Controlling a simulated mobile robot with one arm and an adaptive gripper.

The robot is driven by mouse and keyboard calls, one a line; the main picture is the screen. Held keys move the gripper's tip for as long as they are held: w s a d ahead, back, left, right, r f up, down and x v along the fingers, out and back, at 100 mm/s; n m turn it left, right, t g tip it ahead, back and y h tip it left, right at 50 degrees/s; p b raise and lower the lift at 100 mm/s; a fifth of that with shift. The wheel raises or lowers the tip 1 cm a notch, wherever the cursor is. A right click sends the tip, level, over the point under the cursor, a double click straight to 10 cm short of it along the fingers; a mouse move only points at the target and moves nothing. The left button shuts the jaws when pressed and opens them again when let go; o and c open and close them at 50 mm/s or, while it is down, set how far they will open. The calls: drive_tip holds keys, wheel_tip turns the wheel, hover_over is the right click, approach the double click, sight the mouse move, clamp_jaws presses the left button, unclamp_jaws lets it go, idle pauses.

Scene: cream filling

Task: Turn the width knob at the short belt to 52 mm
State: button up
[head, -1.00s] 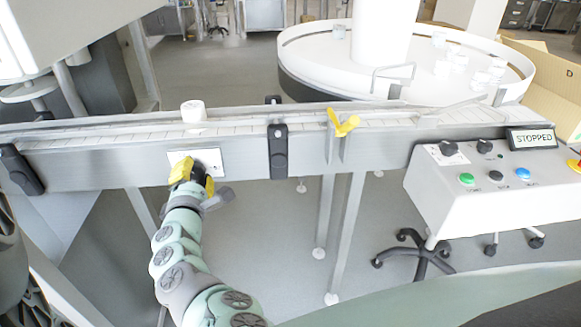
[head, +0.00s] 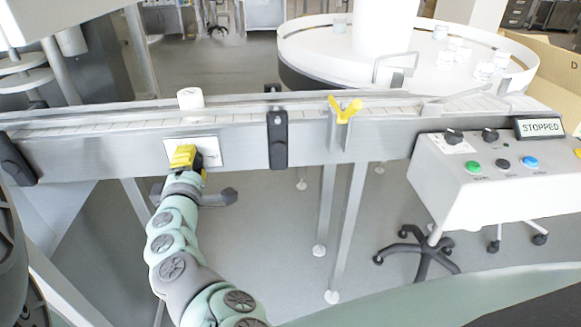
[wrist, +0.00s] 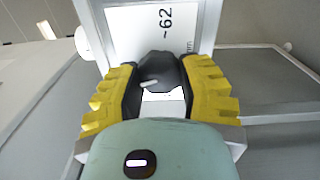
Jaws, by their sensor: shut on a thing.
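The width knob (wrist: 158,75) is dark with a pale pointer mark and sits on a white scale plate (wrist: 128,22), where a "62" and part of "mm" can be read in the wrist view. My gripper (wrist: 160,92) has its yellow fingers on both sides of the knob, shut on it. In the head view my gripper (head: 184,158) is at the plate (head: 208,150) on the front of the short belt's side rail (head: 80,152); there the knob is hidden behind the fingers. The rest of the scale is hidden or out of frame.
A white jar (head: 190,98) stands on the belt just above the plate. A black bracket (head: 278,140) and a yellow wing handle (head: 345,109) are to the right. A control box (head: 480,180) has a display (head: 540,127) reading "STOPPED". A round table (head: 300,62) stands behind.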

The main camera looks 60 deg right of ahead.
drive_tip(key=shift+d+f, duration=0.1)
drive_tip(key=shift+f, duration=0.05)
drive_tip(key=o, duration=1.2)
drive_tip(key=shift+o, duration=0.2)
drive_tip(key=shift+r, duration=0.2)
wheel_tip(320, 180, up, 10)
drive_tip(key=shift+f, duration=0.1)
